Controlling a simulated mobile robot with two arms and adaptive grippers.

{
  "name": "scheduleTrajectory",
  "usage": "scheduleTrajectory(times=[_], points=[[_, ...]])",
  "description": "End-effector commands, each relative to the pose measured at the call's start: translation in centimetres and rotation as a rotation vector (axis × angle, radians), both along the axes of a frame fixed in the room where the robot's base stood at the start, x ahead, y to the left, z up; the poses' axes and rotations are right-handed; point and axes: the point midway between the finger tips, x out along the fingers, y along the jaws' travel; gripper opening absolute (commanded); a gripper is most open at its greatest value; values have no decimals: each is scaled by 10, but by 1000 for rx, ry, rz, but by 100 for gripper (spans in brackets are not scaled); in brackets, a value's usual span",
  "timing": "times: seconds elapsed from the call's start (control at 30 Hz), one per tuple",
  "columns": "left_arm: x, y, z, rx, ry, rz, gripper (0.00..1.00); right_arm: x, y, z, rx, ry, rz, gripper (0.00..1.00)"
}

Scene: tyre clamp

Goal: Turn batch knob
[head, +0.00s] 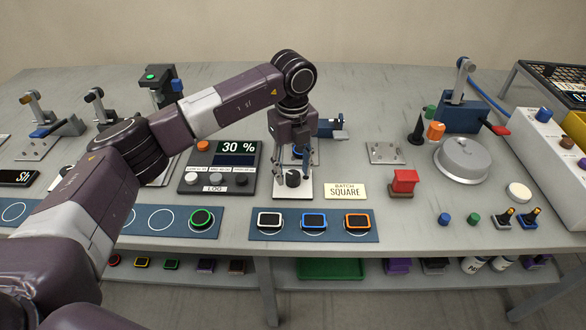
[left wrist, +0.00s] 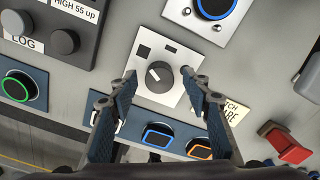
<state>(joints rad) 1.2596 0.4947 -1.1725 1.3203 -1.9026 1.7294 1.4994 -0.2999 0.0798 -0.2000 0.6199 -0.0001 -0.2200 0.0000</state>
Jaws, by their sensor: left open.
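The batch knob (head: 293,180) is a dark round knob on a white plate (head: 279,190) on the bench. In the left wrist view the knob (left wrist: 160,77) shows a light pointer mark toward the upper left. The white plate (left wrist: 150,97) there carries a dark square and a dark rectangle above the knob. My left gripper (head: 293,163) points down over the knob, open and empty. In the left wrist view its fingertips (left wrist: 159,78) appear on either side of the knob; whether they touch it I cannot tell. My right gripper is not in view.
A card (head: 345,191) reading BATCH SQUARE lies right of the plate. A panel (head: 218,168) showing 30 % stands left. A blue mat (head: 262,233) with white, blue and orange framed pieces lies in front. A red block (head: 404,181) stands at right.

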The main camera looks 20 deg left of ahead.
Motion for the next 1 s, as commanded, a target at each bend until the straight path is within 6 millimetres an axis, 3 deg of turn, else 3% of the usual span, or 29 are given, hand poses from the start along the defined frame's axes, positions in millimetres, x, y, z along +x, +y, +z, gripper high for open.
scheduleTrajectory(times=[0.13,0.27,0.7,1.0], points=[[0,0,2,0,1,-1,44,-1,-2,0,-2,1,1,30],[0,0,16,-1,-1,-1,44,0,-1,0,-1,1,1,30],[0,0,103,-1,-2,0,44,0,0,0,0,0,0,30],[0,0,120,-1,1,0,44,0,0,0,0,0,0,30]])
